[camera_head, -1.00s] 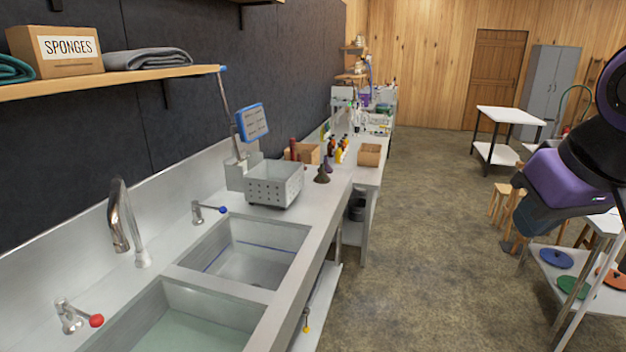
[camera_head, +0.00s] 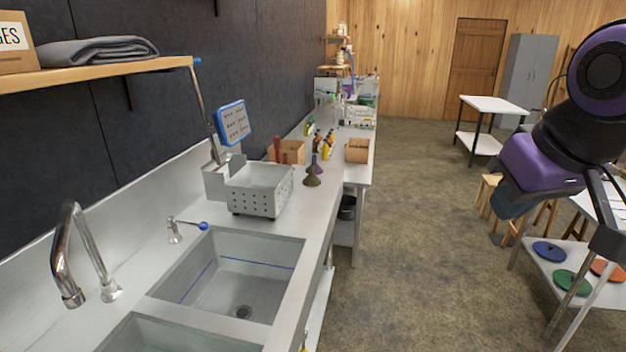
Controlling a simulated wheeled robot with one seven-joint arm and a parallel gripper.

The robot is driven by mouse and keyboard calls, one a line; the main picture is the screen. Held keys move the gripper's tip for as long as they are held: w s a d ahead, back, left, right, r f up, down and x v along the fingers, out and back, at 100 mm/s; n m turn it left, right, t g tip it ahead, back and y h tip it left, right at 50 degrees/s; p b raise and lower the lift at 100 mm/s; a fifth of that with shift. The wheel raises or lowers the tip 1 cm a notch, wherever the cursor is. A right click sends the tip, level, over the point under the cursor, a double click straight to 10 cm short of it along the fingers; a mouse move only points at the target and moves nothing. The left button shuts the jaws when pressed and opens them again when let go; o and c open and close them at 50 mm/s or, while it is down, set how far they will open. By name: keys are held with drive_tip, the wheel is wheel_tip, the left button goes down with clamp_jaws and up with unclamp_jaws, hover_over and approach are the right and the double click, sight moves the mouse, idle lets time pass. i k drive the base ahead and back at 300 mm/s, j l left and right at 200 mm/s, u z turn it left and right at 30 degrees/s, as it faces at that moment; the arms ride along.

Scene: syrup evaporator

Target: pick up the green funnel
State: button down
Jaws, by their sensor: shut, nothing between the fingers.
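A dark olive-brown funnel (camera_head: 313,177) stands mouth down on the steel counter (camera_head: 318,205), just right of a perforated grey basket. A purple funnel (camera_head: 318,161) shows partly behind it. I cannot make out a clearly green funnel; the dark one's colour is hard to judge at this size. My arm comes in at the right edge, far from the funnels and over the floor side. My gripper's fingers do not show in this view.
The grey basket (camera_head: 259,190) sits between the sink (camera_head: 222,285) and the funnels. Several bottles and a wooden box (camera_head: 357,150) stand farther along. Bare floor (camera_head: 420,220) lies right of the counter. A low shelf with coloured lids (camera_head: 572,283) stands at the right.

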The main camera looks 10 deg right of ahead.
sight(312, 180)
drive_tip(key=k+u, duration=0.45)
drive_tip(key=i+l+u, duration=0.5)
drive_tip(key=l+u, duration=0.2)
drive_tip(key=i+l, duration=0.15)
drive_tip(key=l, duration=0.2)
drive_tip(key=i+l+u, duration=0.1)
drive_tip(key=l, duration=0.3)
drive_tip(key=i+l, duration=0.2)
drive_tip(key=l, duration=0.15)
drive_tip(key=i+l+u, duration=0.15)
drive_tip(key=l, duration=0.25)
drive_tip(key=i+l, duration=0.1)
drive_tip(key=l, duration=0.3)
drive_tip(key=i+l+u, duration=0.1)
drive_tip(key=l, duration=0.3)
drive_tip(key=i+l, duration=0.1)
drive_tip(key=l, duration=0.3)
drive_tip(key=i+l, duration=0.15)
drive_tip(key=l, duration=0.25)
drive_tip(key=i+l, duration=0.1)
drive_tip(key=l, duration=0.3)
